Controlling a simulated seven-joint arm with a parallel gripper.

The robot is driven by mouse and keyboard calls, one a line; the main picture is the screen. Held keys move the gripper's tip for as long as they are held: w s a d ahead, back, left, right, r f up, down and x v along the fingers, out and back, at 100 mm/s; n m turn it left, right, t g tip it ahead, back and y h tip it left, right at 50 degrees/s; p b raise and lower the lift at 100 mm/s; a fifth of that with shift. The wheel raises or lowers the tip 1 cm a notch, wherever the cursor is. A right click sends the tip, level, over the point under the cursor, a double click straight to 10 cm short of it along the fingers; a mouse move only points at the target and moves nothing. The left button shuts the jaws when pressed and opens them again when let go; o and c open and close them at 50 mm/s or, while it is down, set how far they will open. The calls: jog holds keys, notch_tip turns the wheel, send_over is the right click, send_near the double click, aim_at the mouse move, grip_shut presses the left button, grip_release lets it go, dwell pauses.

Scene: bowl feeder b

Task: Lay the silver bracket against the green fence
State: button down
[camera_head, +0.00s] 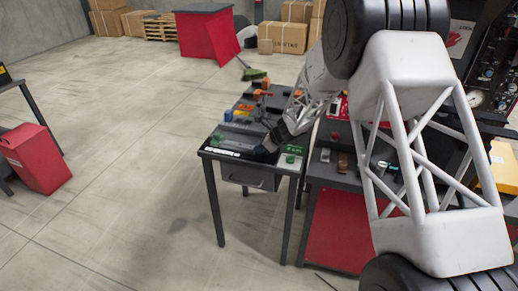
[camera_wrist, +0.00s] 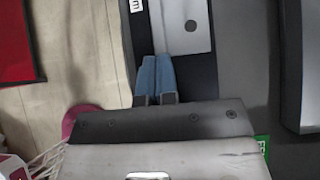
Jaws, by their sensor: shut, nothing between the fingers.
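A flat silver-grey plate with a dark hole, seemingly the silver bracket (camera_wrist: 185,28), lies on a dark surface at the top of the wrist view. My gripper (camera_wrist: 155,60) has its two blue fingers together, shut and empty. Their tips overlap the plate's lower left edge in the picture; I cannot tell whether they touch it. In the head view my gripper (camera_head: 265,151) is low over the front of the dark table, and the bracket cannot be made out. A green piece (camera_head: 290,159) sits at the table's front right; I cannot tell whether it is the fence.
The dark table (camera_head: 225,166) carries several small coloured parts towards its back, including a blue block (camera_head: 228,115). A white label strip (camera_head: 221,152) lies along its front left. A red-sided bench (camera_head: 340,225) stands close on the right. Open floor lies left.

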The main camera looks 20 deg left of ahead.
jog(key=shift+d, duration=1.85)
jog(key=v, duration=1)
